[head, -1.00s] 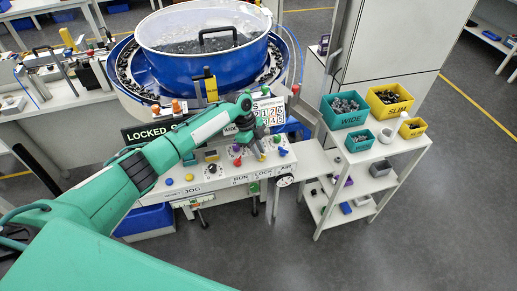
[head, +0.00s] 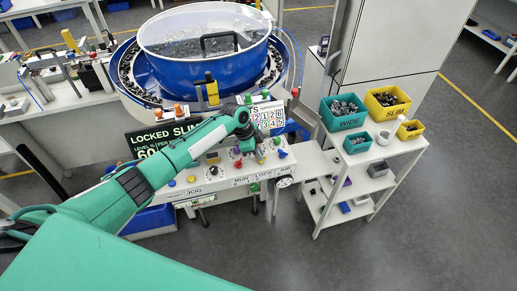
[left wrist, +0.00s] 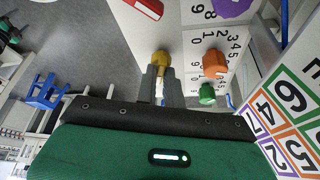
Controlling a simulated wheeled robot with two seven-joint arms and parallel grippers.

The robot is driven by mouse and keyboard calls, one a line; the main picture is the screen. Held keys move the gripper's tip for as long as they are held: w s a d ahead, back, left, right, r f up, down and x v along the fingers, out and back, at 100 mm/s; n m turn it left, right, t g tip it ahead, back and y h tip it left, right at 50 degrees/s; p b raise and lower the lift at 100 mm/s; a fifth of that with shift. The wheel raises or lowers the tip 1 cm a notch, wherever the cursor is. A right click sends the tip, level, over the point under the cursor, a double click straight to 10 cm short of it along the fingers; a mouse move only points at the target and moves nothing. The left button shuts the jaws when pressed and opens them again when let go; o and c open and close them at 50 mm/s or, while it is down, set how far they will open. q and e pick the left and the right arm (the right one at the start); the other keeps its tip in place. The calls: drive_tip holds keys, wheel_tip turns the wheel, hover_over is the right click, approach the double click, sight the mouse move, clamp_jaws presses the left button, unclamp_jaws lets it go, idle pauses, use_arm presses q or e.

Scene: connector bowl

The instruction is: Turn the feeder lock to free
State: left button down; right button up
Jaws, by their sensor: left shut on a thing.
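The feeder's blue bowl (head: 205,70) with a clear lid stands behind a white control panel (head: 225,180). A dark sign (head: 150,143) reads LOCKED SLIM. My left gripper (head: 259,157) is at the panel's right part. In the left wrist view its fingers (left wrist: 160,82) are shut on a yellow knob (left wrist: 161,58); their tips hide part of it. I cannot read whether this knob is the feeder lock. My right gripper is out of view.
In the left wrist view an orange knob (left wrist: 214,64) and a green knob (left wrist: 207,93) stand close right of the fingers. A numbered board (head: 268,115) stands behind the panel. A white shelf (head: 340,165) with bins is at the right.

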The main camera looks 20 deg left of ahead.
use_arm(q)
drive_tip(key=n+p, duration=0.1)
drive_tip(key=n+t+p, duration=0.1)
drive_tip(key=n, duration=0.1)
drive_tip(key=shift+s+d+r+n+p, duration=0.1)
drive_tip(key=shift+s+r+n+p, duration=0.05)
drive_tip(key=shift+r+n+p, duration=0.2)
drive_tip(key=n+p, duration=0.1)
drive_tip(key=n+t+y+p, duration=0.1)
drive_tip(key=n+p, duration=0.1)
drive_tip(key=shift+s+d+n+t, duration=0.1)
drive_tip(key=shift+d+n+t, duration=0.05)
drive_tip(key=shift+n+t, duration=0.15)
drive_tip(key=n+y+p, duration=0.1)
drive_tip(key=n+p, duration=0.1)
drive_tip(key=n, duration=0.1)
drive_tip(key=shift+d+t+p, duration=0.1)
drive_tip(key=shift+t+p, duration=0.2)
drive_tip(key=shift+p, duration=0.05)
drive_tip(key=shift+f+n+y+p, duration=0.15)
drive_tip(key=shift+n+y+p, duration=0.5)
drive_tip(key=shift+n, duration=0.6)
drive_tip(key=c, duration=1.5)
unclamp_jaws()
drive_tip(key=shift+f, duration=0.1)
drive_tip(key=shift+s, duration=0.15)
